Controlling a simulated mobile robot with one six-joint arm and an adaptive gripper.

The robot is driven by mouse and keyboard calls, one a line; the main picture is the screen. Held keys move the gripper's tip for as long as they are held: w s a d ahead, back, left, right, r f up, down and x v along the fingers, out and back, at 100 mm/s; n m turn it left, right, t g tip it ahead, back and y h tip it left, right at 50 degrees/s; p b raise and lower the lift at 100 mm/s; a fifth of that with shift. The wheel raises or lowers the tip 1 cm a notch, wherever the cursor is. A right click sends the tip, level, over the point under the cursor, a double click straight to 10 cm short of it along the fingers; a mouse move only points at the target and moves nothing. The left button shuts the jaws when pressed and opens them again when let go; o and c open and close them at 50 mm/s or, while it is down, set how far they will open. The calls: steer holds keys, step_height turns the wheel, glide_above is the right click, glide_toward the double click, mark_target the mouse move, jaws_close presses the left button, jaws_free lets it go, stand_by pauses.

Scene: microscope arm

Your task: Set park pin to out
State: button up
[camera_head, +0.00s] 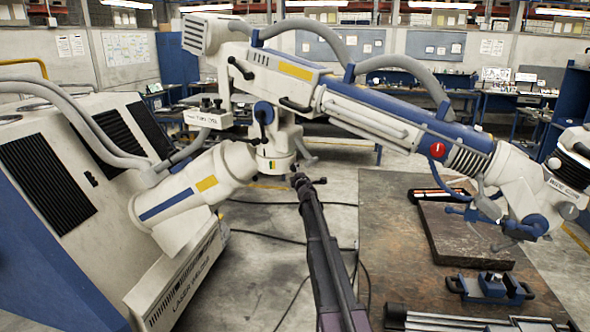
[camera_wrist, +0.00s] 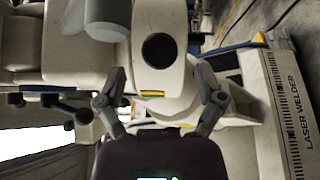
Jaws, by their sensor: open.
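The jointed white and blue arm of the machine spans the head view, with its post joint (camera_head: 278,140) near the middle. A small white labelled block (camera_head: 208,118) with two dark knobs on top sits left of this joint. Its lettering is too small to read surely, and I cannot tell whether it bears the park pin or how the pin is set. Black-knobbed levers (camera_head: 262,115) stand near the joint. My gripper (camera_head: 308,180) is open and empty, in front of and below the joint. In the wrist view its spread fingers (camera_wrist: 162,75) frame a white housing with a dark round face (camera_wrist: 158,50).
A white cabinet with black vents (camera_head: 45,180) stands left, above a base marked laser welder (camera_head: 190,285). A worktable (camera_head: 390,265) at right carries a dark slab (camera_head: 465,240) and a blue vise (camera_head: 490,287). Cables lie on the open floor.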

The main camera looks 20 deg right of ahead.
mark_target(295, 169)
steer(key=shift+w+d, duration=0.25)
steer(key=shift+w, duration=0.9)
steer(key=shift+w+d, duration=0.2)
steer(key=shift+w, duration=0.95)
